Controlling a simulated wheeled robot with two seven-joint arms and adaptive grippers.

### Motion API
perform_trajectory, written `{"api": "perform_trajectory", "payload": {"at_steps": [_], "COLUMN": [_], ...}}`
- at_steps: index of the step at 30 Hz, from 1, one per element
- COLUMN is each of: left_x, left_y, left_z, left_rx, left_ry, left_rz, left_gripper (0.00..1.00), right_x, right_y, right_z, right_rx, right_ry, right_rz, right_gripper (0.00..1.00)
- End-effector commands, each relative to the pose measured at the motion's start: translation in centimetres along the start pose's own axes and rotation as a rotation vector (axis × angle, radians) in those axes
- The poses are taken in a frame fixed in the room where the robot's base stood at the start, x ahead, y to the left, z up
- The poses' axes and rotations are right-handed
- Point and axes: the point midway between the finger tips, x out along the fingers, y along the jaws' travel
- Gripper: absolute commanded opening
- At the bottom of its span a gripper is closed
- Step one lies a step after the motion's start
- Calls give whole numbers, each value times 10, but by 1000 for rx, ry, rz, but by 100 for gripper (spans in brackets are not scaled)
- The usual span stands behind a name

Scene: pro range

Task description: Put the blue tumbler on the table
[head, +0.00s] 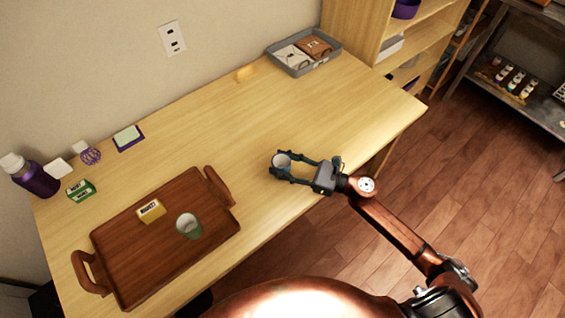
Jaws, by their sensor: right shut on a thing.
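The blue tumbler (281,161) is upright in the fingers of my right gripper (283,168), over the wooden table (310,110) near its front edge. Its pale inside and rim show, while the fingers hide much of its side. My right gripper is shut on it, with the arm coming in from the lower right. I cannot tell whether the tumbler's base touches the tabletop. My left gripper is not in view.
A brown tray (150,265) holds a green cup (188,226) and a yellow box (151,210). A purple bottle (32,178) and small items stand at the back left. A grey tray (295,70) sits at the far end. The table's middle is clear.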

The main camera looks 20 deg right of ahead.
Motion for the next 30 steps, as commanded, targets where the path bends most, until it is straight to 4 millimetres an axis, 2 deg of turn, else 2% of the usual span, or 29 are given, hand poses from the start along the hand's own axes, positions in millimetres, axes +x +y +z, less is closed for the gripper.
{"api": "perform_trajectory", "payload": {"at_steps": [3, 4, 11, 23, 30], "left_x": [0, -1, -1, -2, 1], "left_y": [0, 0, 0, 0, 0], "left_z": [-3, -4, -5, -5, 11], "left_rx": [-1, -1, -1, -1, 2], "left_ry": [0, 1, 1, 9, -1], "left_rz": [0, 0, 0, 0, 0], "left_gripper": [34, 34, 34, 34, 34], "right_x": [0, 0, 0, -2, -47], "right_y": [0, 0, 0, 0, 0], "right_z": [-2, -2, -2, 1, 0], "right_rx": [0, 0, 0, 1, 2], "right_ry": [0, 0, 0, 1, 2], "right_rz": [0, 0, 0, -1, -2], "right_gripper": [13, 41, 57, 58, 58]}}
